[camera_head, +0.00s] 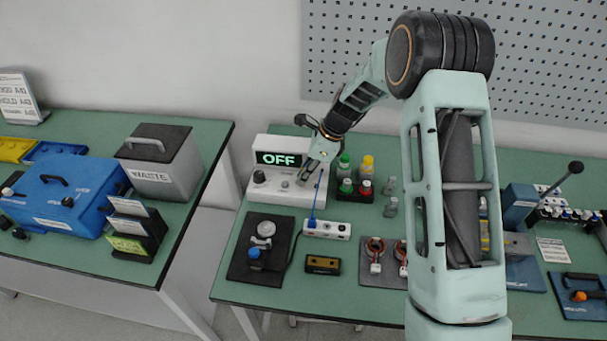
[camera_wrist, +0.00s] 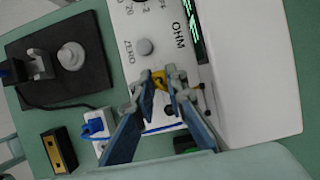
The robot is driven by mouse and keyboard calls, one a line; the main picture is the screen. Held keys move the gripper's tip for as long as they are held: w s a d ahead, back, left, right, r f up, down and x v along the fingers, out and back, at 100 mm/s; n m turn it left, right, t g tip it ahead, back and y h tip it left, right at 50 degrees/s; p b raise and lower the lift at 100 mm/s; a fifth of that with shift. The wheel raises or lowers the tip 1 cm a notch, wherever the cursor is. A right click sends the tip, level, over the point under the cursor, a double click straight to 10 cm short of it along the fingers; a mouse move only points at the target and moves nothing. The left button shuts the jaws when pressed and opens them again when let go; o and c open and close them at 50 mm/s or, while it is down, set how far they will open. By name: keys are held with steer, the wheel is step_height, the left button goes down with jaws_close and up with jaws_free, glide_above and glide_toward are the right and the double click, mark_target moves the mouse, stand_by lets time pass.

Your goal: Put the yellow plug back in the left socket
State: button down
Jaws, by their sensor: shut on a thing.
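My gripper (camera_head: 308,172) is at the front right of the white ohm meter (camera_head: 258,192), whose display reads OFF. In the wrist view my gripper (camera_wrist: 168,80) is shut on the small yellow plug (camera_wrist: 158,77), which sits between the fingertips over the meter's white panel. The fingers hide the left socket, and I cannot tell whether the plug touches the panel. The plug is not discernible in the head view.
A white power strip (camera_head: 338,230) holds a blue plug (camera_head: 311,223). A black fixture plate (camera_head: 243,268) and a black-and-yellow block (camera_head: 322,265) lie in front. Bottles with green, yellow and red caps stand right of the meter, near a red-capped bottle (camera_head: 365,187).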

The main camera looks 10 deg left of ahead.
steer(key=shift+f, duration=0.3)
steer(key=c, duration=1.8)
jaws_free()
steer(key=shift+c, duration=0.2)
steer(key=shift+r, duration=0.1)
steer(key=v, duration=1.2)
